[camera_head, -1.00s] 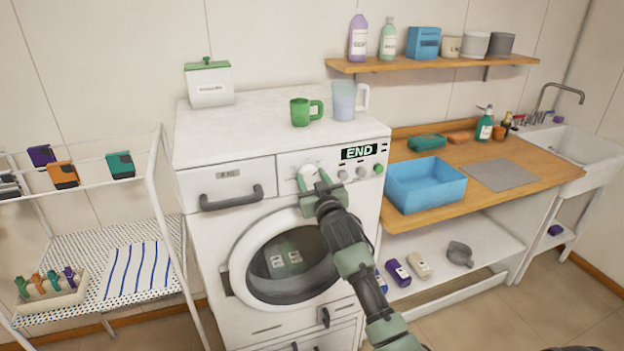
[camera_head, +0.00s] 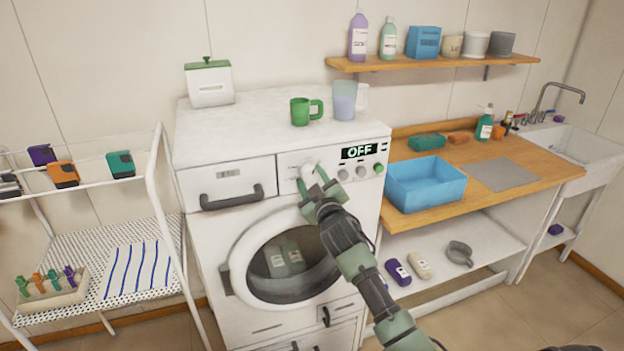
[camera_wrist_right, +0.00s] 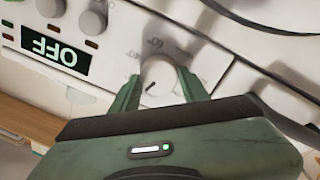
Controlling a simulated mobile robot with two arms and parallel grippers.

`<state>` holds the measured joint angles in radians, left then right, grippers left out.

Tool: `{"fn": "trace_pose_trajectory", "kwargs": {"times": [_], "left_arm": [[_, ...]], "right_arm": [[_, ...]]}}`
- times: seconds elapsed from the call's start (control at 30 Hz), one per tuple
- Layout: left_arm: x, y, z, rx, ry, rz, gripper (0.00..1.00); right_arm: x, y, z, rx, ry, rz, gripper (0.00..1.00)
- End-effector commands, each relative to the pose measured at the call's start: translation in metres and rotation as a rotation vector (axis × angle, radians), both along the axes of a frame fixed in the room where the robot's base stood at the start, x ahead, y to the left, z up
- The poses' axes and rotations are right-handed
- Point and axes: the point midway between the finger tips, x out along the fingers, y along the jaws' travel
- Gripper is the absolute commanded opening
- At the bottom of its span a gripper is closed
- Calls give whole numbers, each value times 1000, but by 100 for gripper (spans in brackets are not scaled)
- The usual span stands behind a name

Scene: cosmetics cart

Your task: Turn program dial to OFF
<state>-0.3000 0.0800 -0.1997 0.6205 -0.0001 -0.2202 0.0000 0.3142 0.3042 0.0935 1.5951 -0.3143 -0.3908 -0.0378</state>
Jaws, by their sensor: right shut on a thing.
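The white program dial (camera_head: 309,175) sits on the front panel of the washing machine (camera_head: 262,140). The small display (camera_head: 359,151) to the right of the dial reads OFF, and it also shows upside down in the right wrist view (camera_wrist_right: 55,50). My right gripper (camera_head: 312,186) is shut on the dial. In the right wrist view the two green fingers (camera_wrist_right: 158,92) lie on either side of the dial (camera_wrist_right: 160,76), which has a dark pointer mark. The gripper hides part of the dial in the head view. My left gripper does not show.
Smaller grey knobs (camera_head: 343,174) and a green button (camera_head: 378,169) lie right of the dial. A drawer handle (camera_head: 232,197) juts out at left, with the round door (camera_head: 290,262) below. A green mug (camera_head: 306,110) stands on top.

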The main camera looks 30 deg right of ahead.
Motion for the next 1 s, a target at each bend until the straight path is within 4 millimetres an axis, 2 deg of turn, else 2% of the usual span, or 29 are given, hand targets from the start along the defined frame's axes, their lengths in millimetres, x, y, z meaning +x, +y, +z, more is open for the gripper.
{"fn": "trace_pose_trajectory", "kwargs": {"times": [0.2,0.5,1.0], "left_arm": [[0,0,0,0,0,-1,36],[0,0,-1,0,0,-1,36],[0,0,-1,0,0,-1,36]], "right_arm": [[0,0,-1,-171,41,0,4],[0,0,-2,-328,79,1,4],[0,0,-2,-387,94,1,4]]}}
